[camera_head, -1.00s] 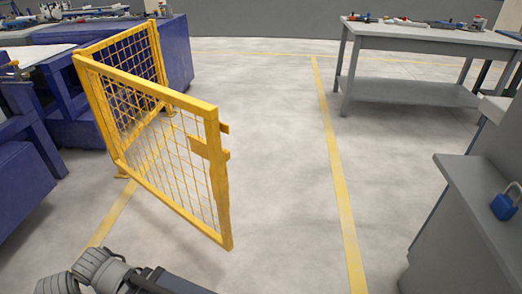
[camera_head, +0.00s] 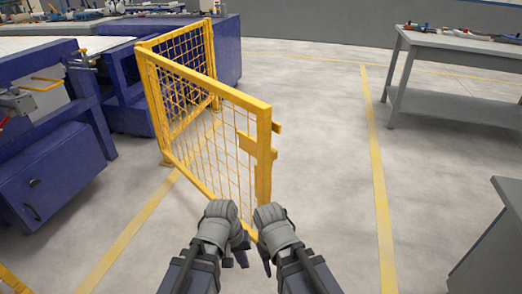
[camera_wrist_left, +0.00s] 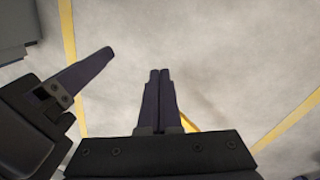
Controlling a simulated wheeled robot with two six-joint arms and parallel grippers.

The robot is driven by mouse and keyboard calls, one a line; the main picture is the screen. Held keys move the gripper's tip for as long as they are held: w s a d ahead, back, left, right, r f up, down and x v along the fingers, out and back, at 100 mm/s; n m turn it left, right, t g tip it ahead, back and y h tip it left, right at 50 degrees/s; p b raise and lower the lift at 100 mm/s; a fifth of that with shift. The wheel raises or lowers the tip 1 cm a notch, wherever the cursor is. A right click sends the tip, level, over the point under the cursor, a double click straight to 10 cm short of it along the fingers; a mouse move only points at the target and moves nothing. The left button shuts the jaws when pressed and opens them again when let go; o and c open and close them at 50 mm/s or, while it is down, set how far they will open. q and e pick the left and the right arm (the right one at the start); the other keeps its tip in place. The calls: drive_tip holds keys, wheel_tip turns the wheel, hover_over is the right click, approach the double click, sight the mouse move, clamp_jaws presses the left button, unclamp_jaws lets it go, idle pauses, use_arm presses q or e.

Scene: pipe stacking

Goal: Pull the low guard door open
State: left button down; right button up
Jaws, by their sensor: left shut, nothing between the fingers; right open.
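The low guard door (camera_head: 205,90) is a yellow frame with wire mesh. It stands at an angle to the fixed yellow mesh panel (camera_head: 190,50) behind it, with a gap between them on the right. Its free-edge post (camera_head: 263,150) carries a yellow latch plate; the post's foot is hidden behind my grippers. My left gripper (camera_head: 238,259) is low in front of the door, shut and empty; its fingers lie together in the left wrist view (camera_wrist_left: 160,98). My right gripper (camera_head: 266,265) is close beside it, open. I cannot tell whether either touches the door.
Blue machines (camera_head: 50,150) stand on the left, close to the door's hinge side. A grey workbench (camera_head: 455,50) with tools is at the back right, and a grey cabinet (camera_head: 495,240) at the lower right. The floor between, with yellow lines (camera_head: 380,190), is clear.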

use_arm(q)
drive_tip(key=w+d+r+n+t+h, duration=0.2)
drive_tip(key=w+r+n+h, duration=0.25)
drive_tip(key=n, duration=0.25)
drive_tip(key=n+t+h, duration=0.7)
drive_tip(key=n+t, duration=0.3)
drive_tip(key=n, duration=0.9)
approach(254, 146)
drive_tip(key=x, duration=0.6)
drive_tip(key=shift+w+d+r+b, duration=0.15)
drive_tip(key=shift+w+d+b, duration=0.05)
drive_tip(key=shift+d+b, duration=0.15)
